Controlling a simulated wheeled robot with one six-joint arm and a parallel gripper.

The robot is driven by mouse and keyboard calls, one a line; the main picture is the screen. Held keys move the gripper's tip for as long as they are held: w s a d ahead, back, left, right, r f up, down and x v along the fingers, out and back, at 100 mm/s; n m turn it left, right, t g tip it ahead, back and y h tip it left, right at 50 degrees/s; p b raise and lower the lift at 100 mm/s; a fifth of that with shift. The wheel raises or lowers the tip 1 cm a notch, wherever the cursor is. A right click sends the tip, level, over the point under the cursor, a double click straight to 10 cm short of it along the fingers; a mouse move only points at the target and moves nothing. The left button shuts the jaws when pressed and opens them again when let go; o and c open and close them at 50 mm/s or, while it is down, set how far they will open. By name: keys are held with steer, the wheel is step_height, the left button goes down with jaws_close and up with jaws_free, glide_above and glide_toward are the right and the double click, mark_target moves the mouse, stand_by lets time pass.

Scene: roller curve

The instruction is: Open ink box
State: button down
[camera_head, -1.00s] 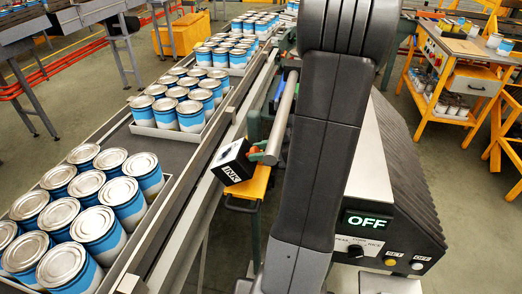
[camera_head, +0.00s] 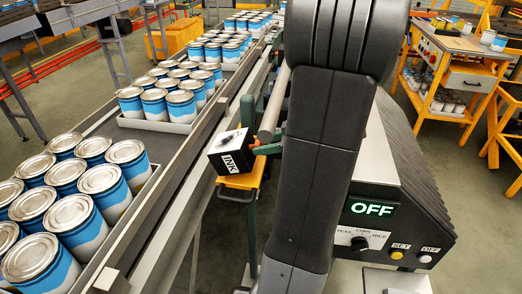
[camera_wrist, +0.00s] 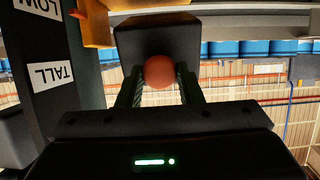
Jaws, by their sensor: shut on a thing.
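The ink box (camera_head: 231,158) is a small dark box with a white INK label on its front face and a pale top. It sits near the yellow bracket (camera_head: 240,182) beside the conveyor in the head view. In the wrist view a dark box face (camera_wrist: 158,36) is straight ahead with a round red knob (camera_wrist: 158,72) on it. My gripper (camera_wrist: 159,80) has one finger on each side of the knob and is shut on it. In the head view my gripper (camera_head: 264,148) is at the right side of the box, partly hidden by my arm.
A conveyor (camera_head: 110,128) with trays of blue and white cans (camera_head: 100,184) runs along the left. A control panel with an OFF display (camera_head: 372,208), a dial and buttons stands right of my arm. A yellow cart (camera_head: 455,70) is at the back right.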

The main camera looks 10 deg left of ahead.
steer(key=shift+d+f+b, duration=0.5)
steer(key=shift+f+b, duration=0.35)
steer(key=shift+b, duration=0.7)
steer(key=shift+d+f+b, duration=0.5)
steer(key=shift+f+b, duration=0.35)
steer(key=shift+b, duration=0.65)
steer(key=c, duration=1.1)
jaws_free()
steer(key=shift+o, duration=0.2)
steer(key=shift+r, duration=0.1)
step_height(320, 180, up, 10)
glide_above(255, 158)
steer(key=d, duration=0.5)
steer(key=shift+s+a, duration=0.1)
steer(key=shift+a, duration=0.05)
